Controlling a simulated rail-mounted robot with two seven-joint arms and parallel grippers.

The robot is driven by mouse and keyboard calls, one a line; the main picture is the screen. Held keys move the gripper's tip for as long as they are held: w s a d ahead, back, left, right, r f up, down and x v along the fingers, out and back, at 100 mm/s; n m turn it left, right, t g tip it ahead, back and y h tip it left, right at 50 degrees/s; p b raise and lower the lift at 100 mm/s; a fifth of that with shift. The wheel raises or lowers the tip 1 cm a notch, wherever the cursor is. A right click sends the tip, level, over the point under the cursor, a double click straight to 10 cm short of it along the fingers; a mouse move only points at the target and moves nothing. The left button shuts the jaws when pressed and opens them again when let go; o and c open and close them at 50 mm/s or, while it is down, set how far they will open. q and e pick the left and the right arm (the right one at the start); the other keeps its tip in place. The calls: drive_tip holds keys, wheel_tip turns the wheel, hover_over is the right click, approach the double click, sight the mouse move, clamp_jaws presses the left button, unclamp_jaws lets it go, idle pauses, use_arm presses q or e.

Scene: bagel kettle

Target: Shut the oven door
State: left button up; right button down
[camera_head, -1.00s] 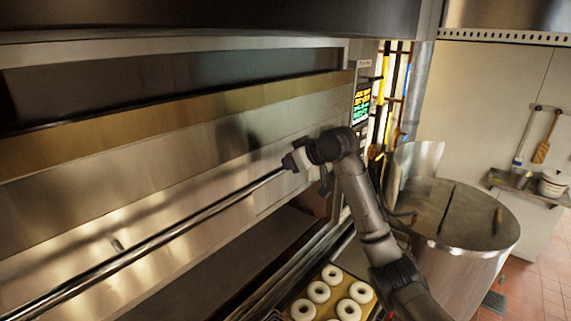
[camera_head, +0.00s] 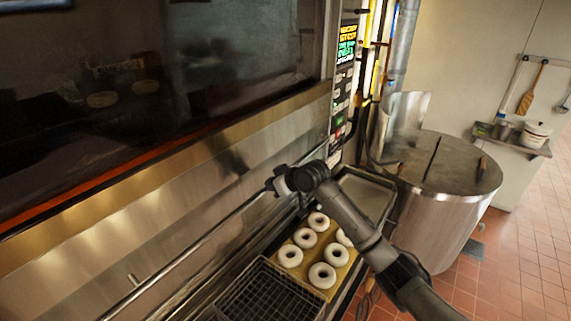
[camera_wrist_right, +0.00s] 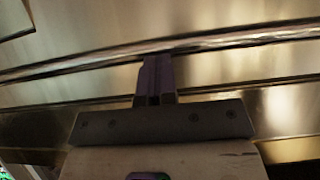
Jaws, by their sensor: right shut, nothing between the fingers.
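The oven door (camera_head: 190,175) is a wide steel panel with a dark glass window (camera_head: 150,75) above it in the head view. Its long bar handle (camera_head: 185,256) runs along the lower part of the panel. My right gripper (camera_head: 275,184) is at the handle's right end. In the right wrist view the shut, empty fingers (camera_wrist_right: 157,62) reach up to the handle bar (camera_wrist_right: 240,38); whether they press on it I cannot tell. No dark opening shows below the door now. My left gripper is out of view.
A tray of white bagels (camera_head: 318,252) and a dark wire rack (camera_head: 268,292) stand in front of the oven, close under my right arm. A lit control panel (camera_head: 345,85) is on the oven's right. A large steel kettle (camera_head: 440,200) stands further right.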

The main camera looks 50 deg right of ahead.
wheel_tip(320, 180, down, 7)
drive_tip(key=b, duration=0.1)
idle(0.5)
drive_tip(key=s+r+p, duration=0.1)
drive_tip(key=s+r, duration=0.8)
drive_tip(key=r, duration=0.1)
drive_tip(key=shift+d+r, duration=0.3)
drive_tip(key=shift+d, duration=0.05)
